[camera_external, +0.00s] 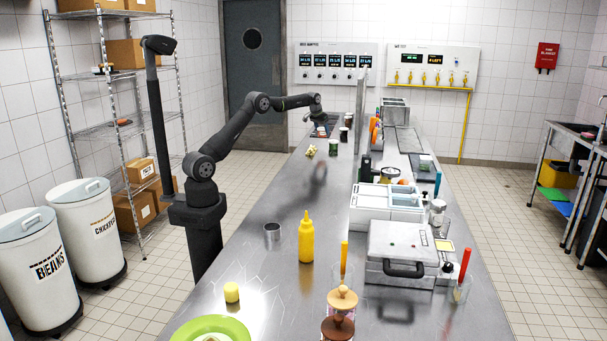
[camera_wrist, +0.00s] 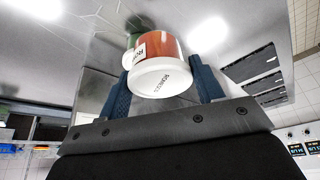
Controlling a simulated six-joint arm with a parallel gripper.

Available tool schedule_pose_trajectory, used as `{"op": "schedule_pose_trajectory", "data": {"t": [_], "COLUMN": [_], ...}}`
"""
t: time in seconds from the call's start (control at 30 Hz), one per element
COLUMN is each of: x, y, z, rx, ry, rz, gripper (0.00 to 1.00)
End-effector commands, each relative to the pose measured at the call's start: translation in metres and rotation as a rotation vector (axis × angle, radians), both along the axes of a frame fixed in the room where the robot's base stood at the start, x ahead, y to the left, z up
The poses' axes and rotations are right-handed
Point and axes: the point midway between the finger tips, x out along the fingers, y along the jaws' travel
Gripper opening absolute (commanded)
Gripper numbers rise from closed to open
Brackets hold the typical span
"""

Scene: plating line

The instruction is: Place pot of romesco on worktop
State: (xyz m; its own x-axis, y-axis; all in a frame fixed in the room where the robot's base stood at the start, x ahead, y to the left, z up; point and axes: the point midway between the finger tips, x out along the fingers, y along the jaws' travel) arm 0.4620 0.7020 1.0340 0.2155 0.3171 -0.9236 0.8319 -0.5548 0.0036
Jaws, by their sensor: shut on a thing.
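A green pot (camera_external: 333,147) and dark pots (camera_external: 343,134) stand near my gripper. The worktop's middle left is mostly clear.

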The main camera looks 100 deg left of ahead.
Motion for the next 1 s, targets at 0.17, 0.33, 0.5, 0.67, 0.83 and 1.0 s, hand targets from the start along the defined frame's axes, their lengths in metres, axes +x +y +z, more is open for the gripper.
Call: {"op": "schedule_pose_trajectory", "data": {"t": [0.17, 0.33, 0.5, 0.67, 0.83, 1.0], "x": [-0.02, -0.03, -0.033, -0.033, -0.032, -0.032], "y": [0.035, 0.053, 0.058, 0.057, 0.058, 0.058], "z": [-0.025, -0.037, -0.042, -0.06, -0.08, -0.08], "rx": [0.0, 0.001, 0.001, -0.002, 0.0, 0.002], "ry": [-0.001, -0.001, -0.001, 0.001, 0.0, -0.001], "rz": [0.002, 0.0, -0.001, -0.001, -0.002, -0.002], "gripper": [0.36, 0.36, 0.36, 0.36, 0.36, 0.36]}}
